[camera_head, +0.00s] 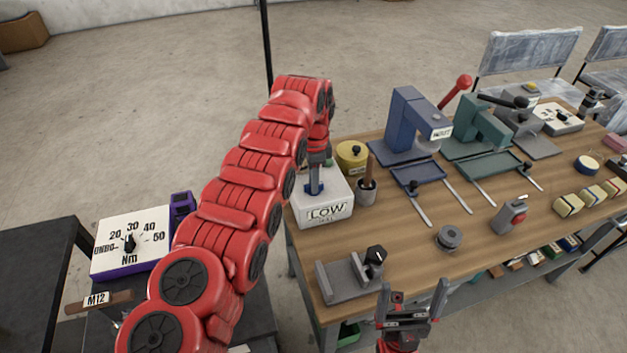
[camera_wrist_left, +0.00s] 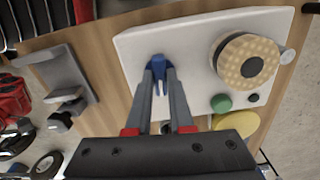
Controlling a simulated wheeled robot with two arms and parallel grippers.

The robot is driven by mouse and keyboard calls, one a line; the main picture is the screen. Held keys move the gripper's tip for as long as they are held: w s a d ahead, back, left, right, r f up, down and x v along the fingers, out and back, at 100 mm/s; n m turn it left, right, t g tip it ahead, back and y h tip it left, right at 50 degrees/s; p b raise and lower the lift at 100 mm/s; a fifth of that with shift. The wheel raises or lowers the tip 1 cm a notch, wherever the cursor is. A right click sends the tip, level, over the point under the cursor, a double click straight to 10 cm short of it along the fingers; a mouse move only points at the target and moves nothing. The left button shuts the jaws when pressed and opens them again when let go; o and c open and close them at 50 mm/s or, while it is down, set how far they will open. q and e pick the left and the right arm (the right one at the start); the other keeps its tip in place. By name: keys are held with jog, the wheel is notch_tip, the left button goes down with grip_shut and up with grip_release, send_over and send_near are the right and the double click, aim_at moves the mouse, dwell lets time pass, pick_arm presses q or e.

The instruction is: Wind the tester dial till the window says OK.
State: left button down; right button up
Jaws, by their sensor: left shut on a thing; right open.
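The tester is a white box (camera_head: 325,212) at the left end of the bench, and the window on its front reads LOW. My left gripper (camera_head: 314,176) points down over its top and is shut on a small blue knob-like part (camera_wrist_left: 157,62). In the left wrist view, the white top (camera_wrist_left: 185,45) also bears a round yellow-checked dial (camera_wrist_left: 245,60) with a dark hub, a green button (camera_wrist_left: 221,103) and a small black button. The checked dial is hidden in the head view. My right gripper (camera_head: 412,300) is open and empty at the bench's front edge.
A yellow drum (camera_head: 352,155) and a cup with a brown handle (camera_head: 367,190) stand close beside the tester. A grey fixture (camera_head: 349,278) sits in front. Blue (camera_head: 405,120) and green presses (camera_head: 475,130) stand further right. A torque scale box (camera_head: 128,243) is at left.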

pick_arm(q)
jog(key=c, duration=0.8)
grip_release()
jog(key=shift+r, duration=0.55)
notch_tip(320, 180, up, 3)
jog(key=shift+r+p, duration=0.1)
jog(key=shift+p, duration=0.75)
notch_tip(320, 180, up, 13)
jog(key=p, duration=1.3)
